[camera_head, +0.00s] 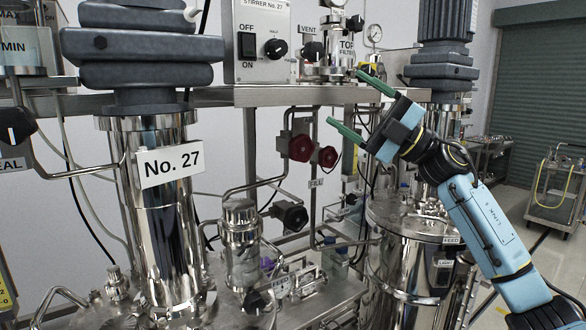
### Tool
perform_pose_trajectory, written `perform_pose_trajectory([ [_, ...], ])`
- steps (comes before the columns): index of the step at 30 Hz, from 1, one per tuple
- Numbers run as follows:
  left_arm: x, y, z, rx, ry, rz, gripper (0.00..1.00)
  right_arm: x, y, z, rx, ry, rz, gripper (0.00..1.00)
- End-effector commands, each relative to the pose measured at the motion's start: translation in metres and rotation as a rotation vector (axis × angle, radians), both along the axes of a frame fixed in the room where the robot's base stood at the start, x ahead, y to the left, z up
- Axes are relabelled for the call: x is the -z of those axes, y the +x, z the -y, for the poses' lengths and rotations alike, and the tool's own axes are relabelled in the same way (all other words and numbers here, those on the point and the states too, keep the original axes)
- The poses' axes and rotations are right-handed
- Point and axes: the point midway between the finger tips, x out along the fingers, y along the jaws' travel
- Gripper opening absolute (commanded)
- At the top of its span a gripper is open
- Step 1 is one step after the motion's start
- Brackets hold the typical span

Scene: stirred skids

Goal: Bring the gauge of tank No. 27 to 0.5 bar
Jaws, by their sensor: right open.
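A steel column with a "No. 27" sign (170,165) stands left of centre. A small round gauge (375,34) shows at the upper right of centre; its reading is too small to tell. Part of another dial (338,3) shows at the top edge. Black knobs, one by the "VENT" label (311,52) and one by the "TOP FILTER" label (356,22), sit near them. My right gripper (347,98) is open and empty, its green fingers pointing up-left, below the gauge and the filter label in the picture. My left gripper is not in view.
A stirrer box (262,75) with an on/off switch stands on a steel shelf (290,96). Red valves (301,147), a dark handwheel (290,215) and pipes crowd the space below. A second steel tank (400,255) stands behind my right arm. A cart (553,190) stands far right.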

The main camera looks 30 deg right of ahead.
Motion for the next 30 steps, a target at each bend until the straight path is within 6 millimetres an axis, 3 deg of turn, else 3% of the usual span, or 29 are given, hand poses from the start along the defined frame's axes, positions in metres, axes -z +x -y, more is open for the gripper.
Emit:
perform_pose_trajectory([
  [1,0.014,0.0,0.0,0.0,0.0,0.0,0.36,0.016,0.006,0.005,-0.003,-0.081,-0.025,0.75],
  [6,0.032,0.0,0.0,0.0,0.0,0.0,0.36,0.061,0.023,0.023,-0.007,-0.307,-0.187,0.75],
  [10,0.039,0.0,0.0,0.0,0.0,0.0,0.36,0.083,0.029,0.036,-0.002,-0.395,-0.293,0.75],
  [14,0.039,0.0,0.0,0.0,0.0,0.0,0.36,0.092,0.031,0.04,-0.001,-0.428,-0.341,0.75],
  [20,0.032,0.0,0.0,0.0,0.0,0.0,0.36,0.091,0.046,0.022,-0.005,-0.431,-0.342,0.75],
  [30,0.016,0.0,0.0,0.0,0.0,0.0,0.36,0.09,0.092,-0.033,-0.006,-0.43,-0.341,0.75],
])
